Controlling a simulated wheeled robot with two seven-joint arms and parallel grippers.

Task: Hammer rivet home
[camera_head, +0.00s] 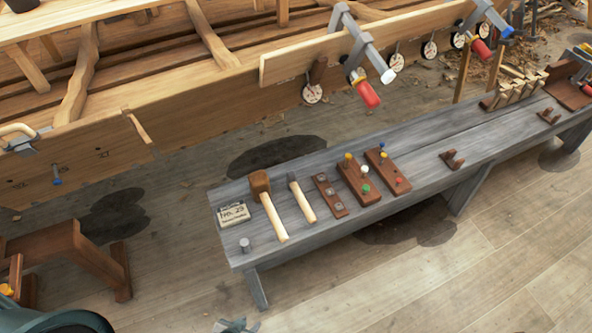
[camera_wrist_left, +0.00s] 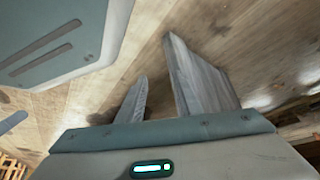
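A small blue-tipped pin (camera_head: 57,181), possibly the rivet, sticks out of the lower hull plank (camera_head: 90,165) at the left. A wooden mallet (camera_head: 260,184) with a brown head and a metal-headed hammer (camera_head: 295,187) lie side by side on the grey bench. My left gripper (camera_head: 235,325) is at the bottom edge of the head view, in front of the bench and mostly cut off. In the left wrist view its fingers (camera_wrist_left: 158,60) stand apart with only floor between them, touching nothing. My right gripper is in neither view.
The grey bench (camera_head: 235,195) runs to the upper right, bearing a label card (camera_head: 233,213), a grey peg (camera_head: 245,244) and brown blocks with coloured pegs (camera_head: 357,182). Clamps (camera_head: 362,50) and dial gauges hang along the hull. A brown trestle (camera_head: 75,255) stands left. Floor at lower right is clear.

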